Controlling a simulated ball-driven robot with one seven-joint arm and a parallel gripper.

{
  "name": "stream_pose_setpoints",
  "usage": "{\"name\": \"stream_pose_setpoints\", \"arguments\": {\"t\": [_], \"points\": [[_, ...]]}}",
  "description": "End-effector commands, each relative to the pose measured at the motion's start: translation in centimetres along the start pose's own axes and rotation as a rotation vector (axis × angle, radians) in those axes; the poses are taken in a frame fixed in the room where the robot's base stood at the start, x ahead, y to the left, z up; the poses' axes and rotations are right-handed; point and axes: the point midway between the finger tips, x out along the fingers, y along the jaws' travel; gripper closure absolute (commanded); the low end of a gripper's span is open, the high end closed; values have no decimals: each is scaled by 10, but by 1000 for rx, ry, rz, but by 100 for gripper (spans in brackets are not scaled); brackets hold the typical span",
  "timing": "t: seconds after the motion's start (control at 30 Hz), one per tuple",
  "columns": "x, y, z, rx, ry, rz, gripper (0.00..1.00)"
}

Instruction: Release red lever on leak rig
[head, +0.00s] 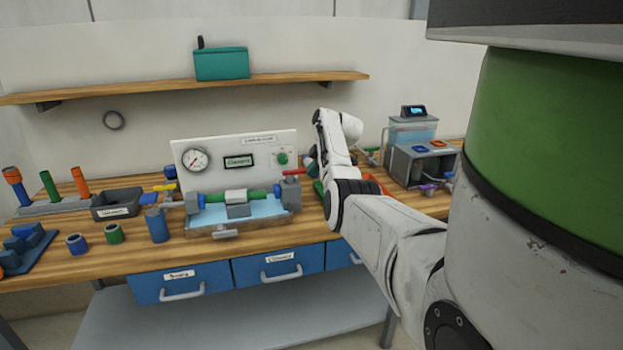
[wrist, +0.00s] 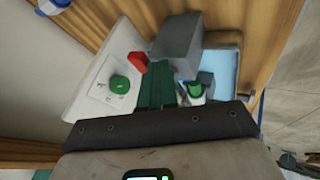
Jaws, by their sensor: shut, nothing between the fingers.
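The leak rig (head: 235,155) stands on the bench, with a white upright panel, a round gauge, a green knob (head: 282,158) and a green pipe over a pale blue tray. The red lever (head: 294,172) is at the right end of its pipe. In the wrist view the red lever (wrist: 138,62) shows next to a grey block (wrist: 177,45), near the green knob (wrist: 119,84). My gripper (wrist: 157,72) has dark green fingers, shut and empty, pointing toward the lever and block. Whether they touch the lever I cannot tell. In the head view my arm largely hides the gripper.
A yellow handle (head: 165,187) is at the rig's left end. A grey bin (head: 115,204) and blue and green cylinders stand left of it. A grey box (head: 422,168) and a water tank (head: 412,131) stand to the right. A shelf (head: 130,92) runs above.

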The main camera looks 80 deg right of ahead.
Motion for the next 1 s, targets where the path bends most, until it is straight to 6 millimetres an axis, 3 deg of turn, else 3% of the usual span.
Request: {"name": "stream_pose_setpoints", "arguments": {"t": [0.77,1.0], "points": [[1,3,1,4,-2,3,100],[4,0,-9,2,-2,1,100]]}}
